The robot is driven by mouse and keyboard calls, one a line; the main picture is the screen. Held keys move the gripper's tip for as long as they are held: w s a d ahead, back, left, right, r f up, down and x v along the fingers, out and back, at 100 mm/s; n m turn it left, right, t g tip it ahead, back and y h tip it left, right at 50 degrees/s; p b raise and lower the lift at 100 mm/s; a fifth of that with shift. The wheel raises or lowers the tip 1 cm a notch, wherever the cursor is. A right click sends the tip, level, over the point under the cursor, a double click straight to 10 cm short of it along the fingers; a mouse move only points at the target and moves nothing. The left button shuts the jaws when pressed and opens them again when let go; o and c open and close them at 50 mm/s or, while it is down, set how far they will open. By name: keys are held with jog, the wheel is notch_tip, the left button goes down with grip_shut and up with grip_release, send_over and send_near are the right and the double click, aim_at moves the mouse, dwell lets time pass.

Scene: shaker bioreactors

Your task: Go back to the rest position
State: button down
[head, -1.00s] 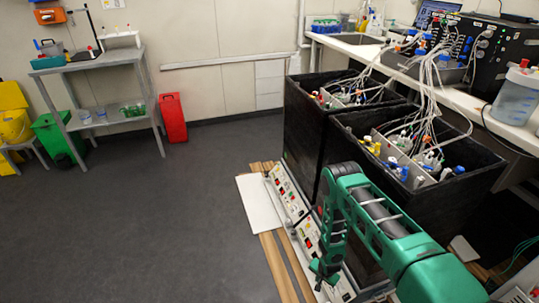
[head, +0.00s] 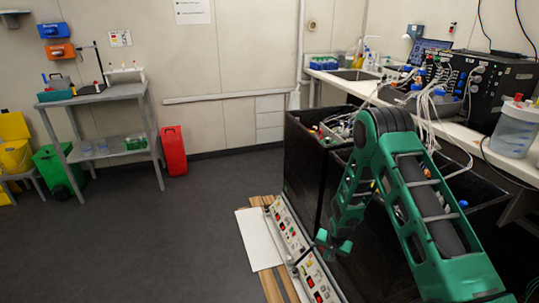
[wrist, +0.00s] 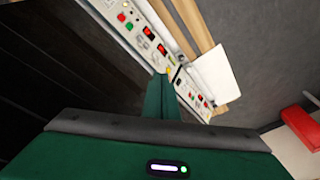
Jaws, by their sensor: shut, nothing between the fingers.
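My gripper (head: 333,244) hangs from my green arm in front of the black shaker boxes, near their control panels. In the wrist view, its dark green fingers (wrist: 161,98) are together, with nothing seen between them. The shaker control panels (head: 308,262) carry red displays and coloured buttons. They also show beyond the fingers in the wrist view (wrist: 150,42). My arm hides much of the nearer black box (head: 335,195) and its bottles. The farther box (head: 300,160) holds bottles and tubing.
A white board (head: 259,240) lies on wooden slats at the panels' foot. A bench (head: 470,125) with a black control unit (head: 487,82) runs along the right. A grey shelf table (head: 110,92), green bin (head: 55,170) and red bin (head: 173,150) stand left. Floor between is clear.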

jog(key=s+d+r+n, duration=0.1)
jog(key=s+d+r, duration=0.15)
jog(key=r, duration=1.25)
jog(key=s+d+r+n, duration=0.15)
jog(key=s+r, duration=0.25)
jog(key=r, duration=1.1)
jog(key=s+r+n+t, duration=0.1)
jog(key=s+r, duration=0.6)
jog(key=r, duration=0.2)
jog(key=s+d+r+n, duration=0.2)
jog(key=s+r, duration=0.5)
jog(key=s, duration=0.5)
jog(key=s+d+m+g, duration=0.2)
jog(key=s+d, duration=0.3)
jog(key=s, duration=0.4)
jog(key=s+d+f+m+g, duration=0.1)
jog(key=s+d+m, duration=0.3)
jog(key=s, duration=0.5)
jog(key=shift+d+f+g, duration=0.3)
jog(key=shift+d+g, duration=0.3)
jog(key=shift+d, duration=0.65)
